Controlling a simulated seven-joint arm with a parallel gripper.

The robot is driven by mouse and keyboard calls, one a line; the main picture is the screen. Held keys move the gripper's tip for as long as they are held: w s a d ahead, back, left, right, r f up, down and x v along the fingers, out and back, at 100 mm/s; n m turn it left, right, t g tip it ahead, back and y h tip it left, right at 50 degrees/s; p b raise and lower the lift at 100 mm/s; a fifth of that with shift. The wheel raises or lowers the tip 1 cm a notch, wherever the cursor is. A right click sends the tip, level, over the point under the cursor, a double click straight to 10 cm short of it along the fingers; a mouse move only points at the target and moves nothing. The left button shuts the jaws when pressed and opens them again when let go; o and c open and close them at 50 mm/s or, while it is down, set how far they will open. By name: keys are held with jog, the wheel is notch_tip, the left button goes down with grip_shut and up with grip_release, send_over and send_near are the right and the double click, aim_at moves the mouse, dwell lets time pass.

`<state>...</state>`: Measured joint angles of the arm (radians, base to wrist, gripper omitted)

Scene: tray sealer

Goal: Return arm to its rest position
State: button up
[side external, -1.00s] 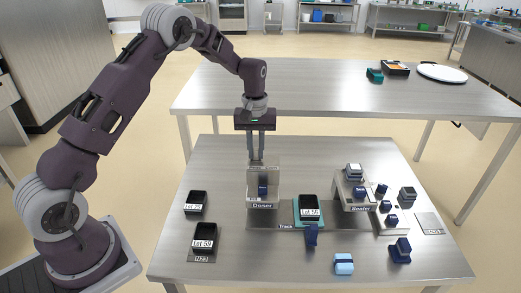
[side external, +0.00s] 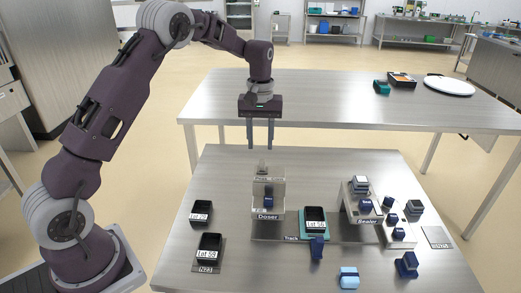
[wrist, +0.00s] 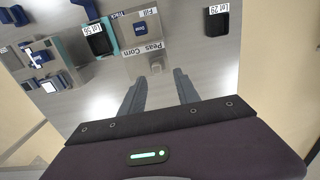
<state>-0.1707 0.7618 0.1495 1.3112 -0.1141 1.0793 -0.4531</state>
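My gripper (side external: 260,148) hangs above the doser, fingers pointing down. Its two fingers are apart with nothing between them; they also show apart in the wrist view (wrist: 158,85). The doser (side external: 268,196) stands on the near table, with a small grey knob (side external: 263,167) on top, below the fingertips and clear of them. The knob also shows beyond the fingertips in the wrist view (wrist: 156,66). My arm reaches over from the left, bent at the elbow.
A teal carrier (side external: 307,238) with a black Lot 56 tray (side external: 315,220) sits on the track beside the doser. The sealer (side external: 362,212) is right of it. Black trays Lot 29 (side external: 202,208) and Lot 59 (side external: 209,245) stand left. The space around my gripper is clear.

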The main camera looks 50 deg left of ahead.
jog(key=s+d+r+m+t, duration=0.1)
jog(key=s+d+r+m, duration=0.1)
jog(key=s+d+r, duration=0.4)
jog(key=s+d+r+m+t, duration=0.2)
jog(key=s+r, duration=0.6)
jog(key=r, duration=0.1)
jog(key=s+d+m+t, duration=0.1)
jog(key=s+d+m, duration=0.1)
jog(key=s, duration=0.7)
jog(key=s+d+m+t, duration=0.1)
jog(key=s+d+m, duration=0.1)
jog(key=s, duration=0.8)
jog(key=shift+f+m+t, duration=0.3)
jog(key=shift+f+m, duration=0.1)
jog(key=shift+m, duration=0.1)
